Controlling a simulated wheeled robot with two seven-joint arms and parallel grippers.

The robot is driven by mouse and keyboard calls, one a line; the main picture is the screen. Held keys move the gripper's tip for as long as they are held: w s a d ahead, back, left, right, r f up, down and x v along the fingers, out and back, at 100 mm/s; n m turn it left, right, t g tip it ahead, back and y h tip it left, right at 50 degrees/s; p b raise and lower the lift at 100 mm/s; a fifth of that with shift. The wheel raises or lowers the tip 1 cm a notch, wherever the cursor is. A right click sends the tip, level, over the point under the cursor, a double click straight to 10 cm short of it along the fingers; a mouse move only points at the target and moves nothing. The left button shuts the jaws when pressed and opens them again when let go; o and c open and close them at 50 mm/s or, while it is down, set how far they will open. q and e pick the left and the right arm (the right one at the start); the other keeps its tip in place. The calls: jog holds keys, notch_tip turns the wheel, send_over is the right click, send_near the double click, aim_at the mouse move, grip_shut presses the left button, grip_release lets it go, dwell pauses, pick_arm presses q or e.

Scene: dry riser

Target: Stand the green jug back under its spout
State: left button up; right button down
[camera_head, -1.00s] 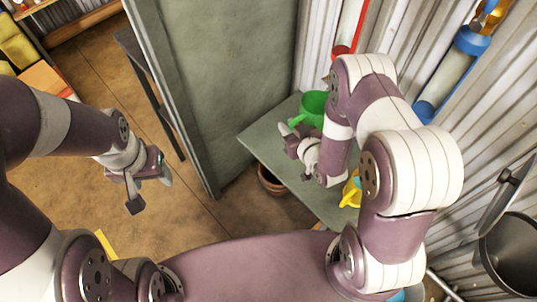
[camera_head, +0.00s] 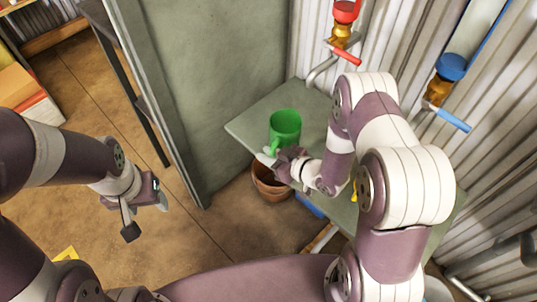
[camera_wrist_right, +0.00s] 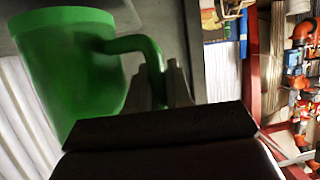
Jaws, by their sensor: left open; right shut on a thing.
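The green jug (camera_head: 286,127) is upright over the left part of the grey-green bench (camera_head: 247,125). Whether its base touches the bench I cannot tell. My right gripper (camera_head: 271,156) is shut on the jug's handle, on the near side; the right wrist view shows the handle (camera_wrist_right: 152,62) running down between the fingers, beside the jug's body (camera_wrist_right: 72,75). A bent grey spout (camera_head: 321,71) under the red-topped tap (camera_head: 345,12) is on the wall, behind and right of the jug. My left gripper (camera_head: 146,208) is open and empty over the floor at left.
A blue-topped tap (camera_head: 452,68) is on the corrugated wall at right. A yellow object (camera_head: 354,190) is mostly hidden behind my right arm. A terracotta pot (camera_head: 270,183) stands below the bench's front edge. A grey-green panel (camera_head: 187,80) rises left of the bench.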

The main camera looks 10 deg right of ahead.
aim_at(298, 143)
pick_arm(q)
jog(key=shift+f+b, duration=0.4)
jog(key=shift+f, duration=0.4)
pick_arm(e)
jog(key=shift+w+d+f, duration=0.2)
jog(key=shift+w+d, duration=0.65)
jog(key=shift+d, duration=0.45)
jog(key=shift+w+d+f, duration=0.2)
jog(key=shift+w+d, duration=0.7)
jog(key=shift+d, duration=0.45)
jog(key=shift+w+d+f, duration=0.2)
jog(key=shift+w+d, duration=0.65)
jog(key=shift+d, duration=0.45)
pick_arm(q)
jog(key=shift+f, duration=0.1)
pick_arm(e)
jog(key=shift+f, duration=0.15)
jog(key=shift+f, duration=0.2)
pick_arm(q)
jog(key=shift+f, duration=0.1)
